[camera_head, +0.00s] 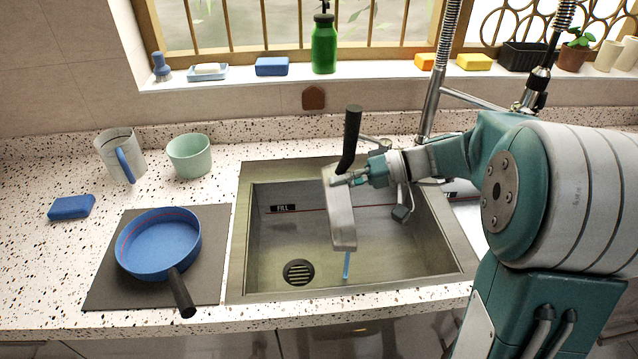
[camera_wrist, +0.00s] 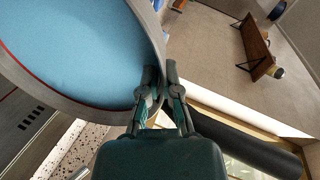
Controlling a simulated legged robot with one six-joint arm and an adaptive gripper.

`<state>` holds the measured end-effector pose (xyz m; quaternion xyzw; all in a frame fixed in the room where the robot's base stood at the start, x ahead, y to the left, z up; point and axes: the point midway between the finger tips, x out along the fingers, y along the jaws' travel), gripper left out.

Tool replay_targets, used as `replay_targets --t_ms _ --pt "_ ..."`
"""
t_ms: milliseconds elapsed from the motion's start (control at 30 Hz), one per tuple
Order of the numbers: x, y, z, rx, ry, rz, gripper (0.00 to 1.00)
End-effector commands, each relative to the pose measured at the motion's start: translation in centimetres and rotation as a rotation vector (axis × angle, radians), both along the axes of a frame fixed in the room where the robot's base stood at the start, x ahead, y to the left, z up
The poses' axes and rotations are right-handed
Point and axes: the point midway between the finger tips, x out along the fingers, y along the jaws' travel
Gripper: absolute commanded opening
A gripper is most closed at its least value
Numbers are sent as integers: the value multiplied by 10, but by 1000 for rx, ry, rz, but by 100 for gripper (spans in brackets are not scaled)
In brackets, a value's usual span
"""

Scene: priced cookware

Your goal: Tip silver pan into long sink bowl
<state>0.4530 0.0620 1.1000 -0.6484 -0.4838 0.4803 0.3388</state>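The silver pan (camera_head: 342,215) hangs over the sink bowl (camera_head: 275,235) in the head view, tipped steeply on its side with its black handle (camera_head: 350,135) pointing up. My gripper (camera_head: 352,180) is shut on the pan's rim near the handle. In the wrist view, both fingers (camera_wrist: 160,90) pinch the wall of the pan, and light blue water (camera_wrist: 75,45) shows inside. A thin blue stream (camera_head: 347,266) runs below the pan's lower edge into the bowl. The bowl has a FILL label and a red line on its back wall and a round drain (camera_head: 298,272).
A blue pan (camera_head: 160,243) sits on a dark mat (camera_head: 110,285) left of the sink. A jug (camera_head: 118,155), a green cup (camera_head: 189,156) and a blue sponge (camera_head: 71,207) stand on the counter. The faucet (camera_head: 435,90) rises behind the sink, close to my arm.

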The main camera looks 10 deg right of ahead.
Motion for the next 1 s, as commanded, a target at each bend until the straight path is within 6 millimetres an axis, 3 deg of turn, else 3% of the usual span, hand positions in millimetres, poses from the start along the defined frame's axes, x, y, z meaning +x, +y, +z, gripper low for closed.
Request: replay_targets --t_ms 200,433,1000 --pt "1 -32 -2 174 1 -4 0" --pt "0 -54 -3 304 -1 0 0" --pt "0 -61 -2 345 -3 1 0"
